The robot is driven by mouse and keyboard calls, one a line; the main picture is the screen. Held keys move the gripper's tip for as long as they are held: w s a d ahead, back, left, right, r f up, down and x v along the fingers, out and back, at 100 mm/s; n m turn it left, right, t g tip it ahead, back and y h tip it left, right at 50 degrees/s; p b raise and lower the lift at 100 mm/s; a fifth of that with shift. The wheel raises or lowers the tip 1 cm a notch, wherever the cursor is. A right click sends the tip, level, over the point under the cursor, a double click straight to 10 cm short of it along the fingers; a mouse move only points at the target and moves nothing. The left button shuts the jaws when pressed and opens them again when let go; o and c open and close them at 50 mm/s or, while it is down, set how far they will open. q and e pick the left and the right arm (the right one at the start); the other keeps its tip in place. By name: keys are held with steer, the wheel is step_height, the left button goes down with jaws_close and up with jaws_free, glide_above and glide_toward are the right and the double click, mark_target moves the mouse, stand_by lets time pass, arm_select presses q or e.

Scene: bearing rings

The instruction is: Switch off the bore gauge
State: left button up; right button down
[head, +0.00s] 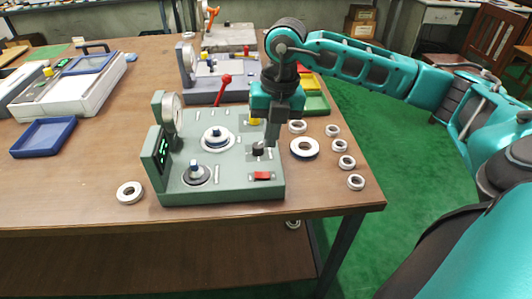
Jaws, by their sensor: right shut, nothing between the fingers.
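The bore gauge (230,188) is a grey-green bench unit near the table's front edge. A round dial (172,112) and a side panel with lit green digits (162,149) stand at its left. My left gripper is not in view.
Several bearing rings (347,162) lie on the table right of the gauge, and one ring (130,192) lies at its left. A blue tray (44,137) and a white case (85,95) are at far left. A second similar unit (218,90) stands behind.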

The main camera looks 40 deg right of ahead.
steer(key=r, duration=0.5)
steer(key=shift+s+d, duration=0.15)
steer(key=shift+d, duration=0.15)
steer(key=shift+w+a+r+p, duration=0.15)
steer(key=shift+w+a+p, duration=0.35)
steer(key=shift+p, duration=0.65)
steer(key=shift+s+a, duration=0.1)
glide_toward(258, 175)
steer(key=f, duration=0.6)
steer(key=shift+w+a+f, duration=0.3)
steer(key=shift+a+f, duration=0.05)
steer(key=shift+f, duration=0.05)
